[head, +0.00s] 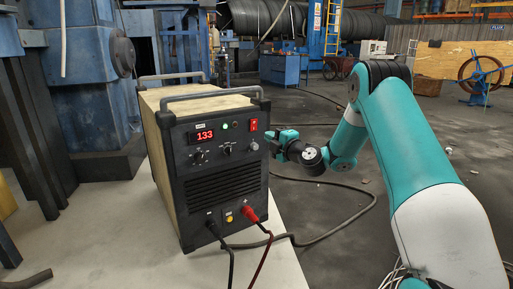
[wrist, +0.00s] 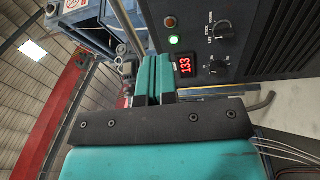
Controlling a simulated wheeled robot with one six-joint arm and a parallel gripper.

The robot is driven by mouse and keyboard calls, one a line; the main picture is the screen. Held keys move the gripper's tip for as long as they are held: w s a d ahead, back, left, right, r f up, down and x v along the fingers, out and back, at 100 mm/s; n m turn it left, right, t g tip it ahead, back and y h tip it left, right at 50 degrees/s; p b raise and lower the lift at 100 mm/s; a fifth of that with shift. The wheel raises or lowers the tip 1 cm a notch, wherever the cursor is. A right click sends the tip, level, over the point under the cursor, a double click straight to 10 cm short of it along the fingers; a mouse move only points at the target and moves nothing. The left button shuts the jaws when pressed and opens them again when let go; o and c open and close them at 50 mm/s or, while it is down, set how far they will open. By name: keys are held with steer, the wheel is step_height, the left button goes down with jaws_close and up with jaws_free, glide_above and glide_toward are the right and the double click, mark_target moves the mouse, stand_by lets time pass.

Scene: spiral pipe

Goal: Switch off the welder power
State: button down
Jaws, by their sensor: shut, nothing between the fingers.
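The welder (head: 215,165) is a box with a black front panel. Its red display reads 133 and its green light is lit. A red switch (head: 253,125) sits at the panel's upper right in the head view; I cannot make out its position. My gripper (head: 272,138) is beside the panel's right edge, near the switch's height. In the wrist view, my gripper's teal fingers (wrist: 155,72) are shut and empty. The display (wrist: 185,66) and green light (wrist: 174,39) are just right of the fingers there. I cannot see the switch in the wrist view.
The welder stands on a pale table (head: 120,225). A black cable and a red cable (head: 265,255) hang from its lower front. Blue machinery (head: 90,80) stands behind at left. Open floor (head: 335,240) lies to the right, with a dark hose across it.

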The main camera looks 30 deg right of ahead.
steer(key=d+f, duration=0.1)
steer(key=d+f+h, duration=0.1)
steer(key=shift+d+t, duration=0.3)
steer(key=shift+d, duration=0.1)
steer(key=p, duration=0.3)
glide_toward(253, 122)
steer(key=w, duration=0.7)
steer(key=shift+w+a+r, duration=0.25)
steer(key=shift+r, duration=0.1)
steer(key=shift+d+b, duration=0.15)
steer(key=shift+b, duration=0.2)
